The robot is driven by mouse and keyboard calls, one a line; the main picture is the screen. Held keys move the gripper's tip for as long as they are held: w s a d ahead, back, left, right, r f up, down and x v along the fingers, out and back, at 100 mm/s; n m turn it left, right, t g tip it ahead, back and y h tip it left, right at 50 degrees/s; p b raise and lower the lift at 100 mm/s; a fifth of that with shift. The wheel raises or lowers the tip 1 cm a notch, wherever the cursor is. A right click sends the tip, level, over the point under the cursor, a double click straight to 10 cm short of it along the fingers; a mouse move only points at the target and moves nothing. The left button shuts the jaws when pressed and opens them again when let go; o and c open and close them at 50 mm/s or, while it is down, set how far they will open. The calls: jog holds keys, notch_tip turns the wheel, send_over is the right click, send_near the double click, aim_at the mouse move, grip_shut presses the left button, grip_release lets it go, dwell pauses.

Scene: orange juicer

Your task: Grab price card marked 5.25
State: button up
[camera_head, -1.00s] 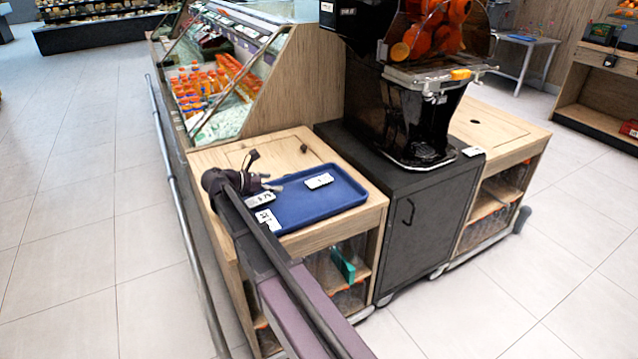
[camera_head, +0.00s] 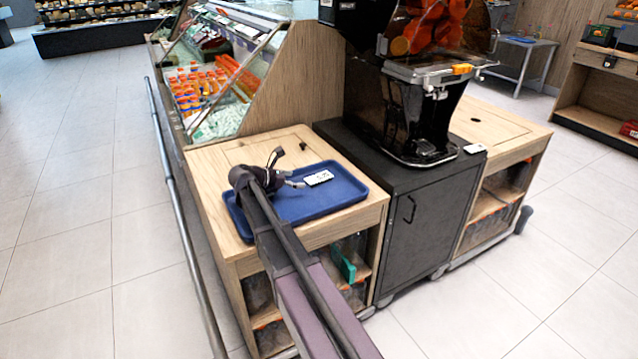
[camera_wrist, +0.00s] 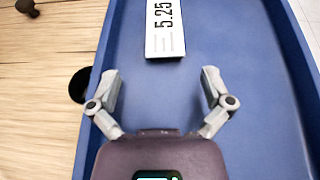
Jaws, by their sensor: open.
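The price card marked 5.25 (camera_wrist: 165,28) is a white card with black print, lying on the blue tray (camera_wrist: 215,150). In the head view the card (camera_head: 319,177) lies towards the far right part of the tray (camera_head: 345,196). My gripper (camera_wrist: 160,85) is open and empty above the tray, and the card is just ahead of its fingertips, roughly between their lines. In the head view my gripper (camera_head: 290,168) is left of the card, apart from it. My arm hides the left part of the tray.
The tray sits on a wooden counter (camera_head: 215,162). A black juicer (camera_head: 420,120) stands on a dark cabinet (camera_head: 440,205) to the right. A glass-fronted case with bottles (camera_head: 200,85) is behind. Another white card (camera_head: 475,149) lies on the dark cabinet.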

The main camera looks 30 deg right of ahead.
aim_at(311, 180)
jog(key=shift+d, duration=0.1)
dwell(0.3)
jog(key=shift+s+b+x, duration=0.1)
jog(key=shift+b+x, duration=0.4)
jog(key=shift+x, duration=0.75)
jog(key=shift+s+b+x, duration=0.15)
jog(key=shift+b+x, duration=0.3)
jog(key=shift+x, duration=0.8)
jog(key=c, duration=1.1)
